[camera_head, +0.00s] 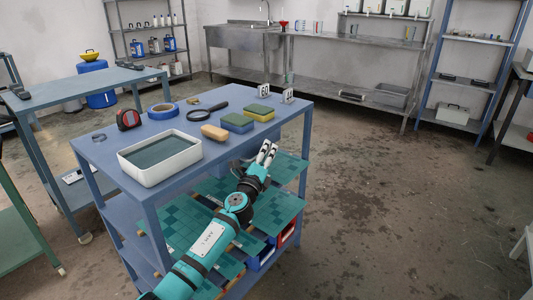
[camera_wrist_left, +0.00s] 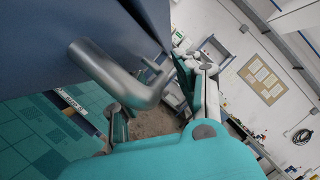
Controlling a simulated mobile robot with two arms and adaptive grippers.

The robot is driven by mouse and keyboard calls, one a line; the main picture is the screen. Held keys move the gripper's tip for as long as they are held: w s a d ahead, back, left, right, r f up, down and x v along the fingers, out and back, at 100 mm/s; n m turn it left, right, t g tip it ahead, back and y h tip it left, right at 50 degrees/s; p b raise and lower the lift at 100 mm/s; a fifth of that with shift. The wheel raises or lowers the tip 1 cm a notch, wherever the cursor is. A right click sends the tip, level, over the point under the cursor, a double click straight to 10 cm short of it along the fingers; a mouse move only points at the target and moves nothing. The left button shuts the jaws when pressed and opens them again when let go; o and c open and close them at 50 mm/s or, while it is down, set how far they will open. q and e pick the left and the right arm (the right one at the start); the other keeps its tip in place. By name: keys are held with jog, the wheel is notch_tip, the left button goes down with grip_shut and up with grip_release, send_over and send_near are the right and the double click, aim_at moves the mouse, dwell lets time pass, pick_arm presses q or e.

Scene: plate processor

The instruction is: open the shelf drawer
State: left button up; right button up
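The blue shelf drawer (camera_head: 228,152) hangs under the top of the blue table, partly hidden by my arm. In the left wrist view its blue front (camera_wrist_left: 40,45) fills the upper left, with a bent grey metal handle (camera_wrist_left: 108,72) on it. My left gripper (camera_head: 267,153) is beside the table's right side, with its two fingers apart. In the wrist view the fingers of my left gripper (camera_wrist_left: 152,92) stand on either side of the handle's bent end. I cannot tell whether they touch it. How far the drawer is out is unclear. My right gripper is not in view.
The blue table (camera_head: 95,150) carries a white tray (camera_head: 180,175), sponges (camera_head: 237,122), a magnifier (camera_head: 208,111) and tape (camera_head: 163,111). Teal-covered lower shelves (camera_head: 275,208) lie under my arm, with bins (camera_head: 262,258) below. The floor (camera_head: 375,200) to the right is clear.

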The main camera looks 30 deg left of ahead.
pick_arm(q)
jog(key=shift+w+a+r, duration=0.1)
jog(key=shift+w, duration=0.35)
grip_shut()
